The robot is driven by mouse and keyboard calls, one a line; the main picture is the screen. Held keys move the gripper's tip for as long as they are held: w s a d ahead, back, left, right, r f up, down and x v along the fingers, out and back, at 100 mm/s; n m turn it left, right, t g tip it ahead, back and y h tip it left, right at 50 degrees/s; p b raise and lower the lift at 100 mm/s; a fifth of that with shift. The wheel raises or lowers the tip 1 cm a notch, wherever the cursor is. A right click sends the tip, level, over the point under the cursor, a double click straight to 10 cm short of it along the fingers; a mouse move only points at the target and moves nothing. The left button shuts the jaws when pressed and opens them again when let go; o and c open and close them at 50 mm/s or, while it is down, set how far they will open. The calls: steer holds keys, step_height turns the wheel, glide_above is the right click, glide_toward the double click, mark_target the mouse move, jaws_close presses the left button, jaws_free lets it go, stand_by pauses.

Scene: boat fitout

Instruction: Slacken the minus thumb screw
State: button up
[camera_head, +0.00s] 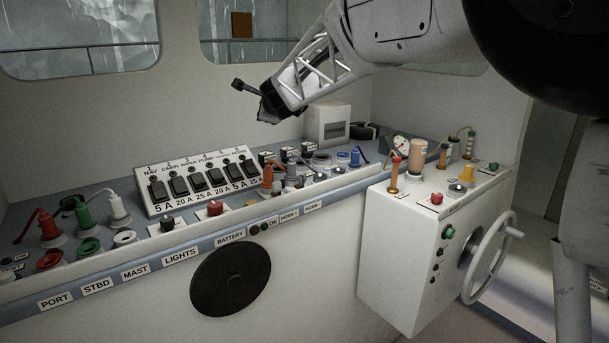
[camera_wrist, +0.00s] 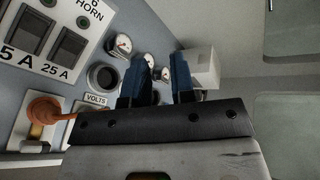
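My gripper (camera_head: 254,101) is held high above the console, well clear of the panel. In the wrist view its two blue-tipped fingers (camera_wrist: 160,78) stand apart with nothing between them. No thing is clearly marked as the minus thumb screw. A black knob (camera_head: 167,223) and a red knob (camera_head: 214,208) sit on the console in front of the breaker panel, above the LIGHTS and BATTERY labels. The black one may be the minus screw, but its marking is too small to read. Neither knob shows in the wrist view.
The breaker panel (camera_head: 196,182) stands behind the knobs. Red, green and white plugs (camera_head: 83,217) are at the left. An orange lever (camera_head: 267,175) is right of the breakers. A white box (camera_head: 327,124) stands at the back. A side cabinet (camera_head: 410,255) carries a wheel (camera_head: 487,258).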

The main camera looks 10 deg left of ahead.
steer(key=s+f+n+g, duration=0.3)
steer(key=f+n+g, duration=0.1)
steer(key=n, duration=0.2)
steer(key=n+g+h, duration=0.3)
steer(key=n+h, duration=0.4)
steer(key=h, duration=0.1)
glide_toward(303, 173)
steer(key=shift+x, duration=1.1)
steer(key=shift+f, duration=0.1)
steer(key=shift+x, duration=3.85)
steer(key=shift+s, duration=0.1)
jaws_close()
